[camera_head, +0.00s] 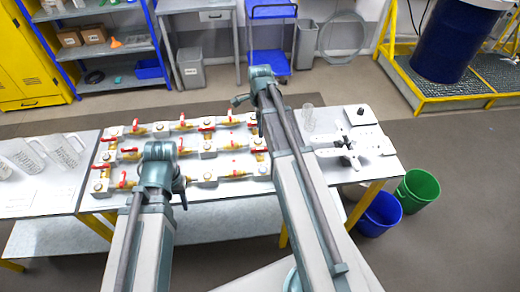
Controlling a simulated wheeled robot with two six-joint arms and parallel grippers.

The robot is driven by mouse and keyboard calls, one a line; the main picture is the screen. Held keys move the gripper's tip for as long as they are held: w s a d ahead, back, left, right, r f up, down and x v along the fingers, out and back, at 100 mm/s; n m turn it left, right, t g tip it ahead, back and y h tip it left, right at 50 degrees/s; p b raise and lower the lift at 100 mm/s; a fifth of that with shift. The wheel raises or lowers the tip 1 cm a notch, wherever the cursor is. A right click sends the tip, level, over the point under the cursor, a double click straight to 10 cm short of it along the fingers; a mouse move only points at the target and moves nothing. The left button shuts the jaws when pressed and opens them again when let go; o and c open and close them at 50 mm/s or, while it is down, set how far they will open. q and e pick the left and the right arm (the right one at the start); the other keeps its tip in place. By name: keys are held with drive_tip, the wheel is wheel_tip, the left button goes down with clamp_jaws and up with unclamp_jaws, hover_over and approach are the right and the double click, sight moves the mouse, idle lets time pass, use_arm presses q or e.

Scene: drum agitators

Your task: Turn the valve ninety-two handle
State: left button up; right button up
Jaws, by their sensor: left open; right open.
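Rows of small brass valves with red handles (129,150) are fixed on a pale board on the table. I cannot read any number, so I cannot tell which one is valve ninety-two. My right gripper (240,99) is at the end of the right arm, over the board's far right part. Both are open and look empty, though their fingers show only partly. The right arm hides part of the board's right end.
A white device (352,146) and a clear cylinder (309,118) are at the right. Blue (380,213) and green (418,188) bins stand on the floor. A blue drum (453,42) is at the back right.

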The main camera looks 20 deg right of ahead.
sight(260, 149)
wheel_tip(260, 149, down, 11)
drive_tip(key=b, duration=1)
drive_tip(key=shift+f, duration=0.15)
clamp_jaws()
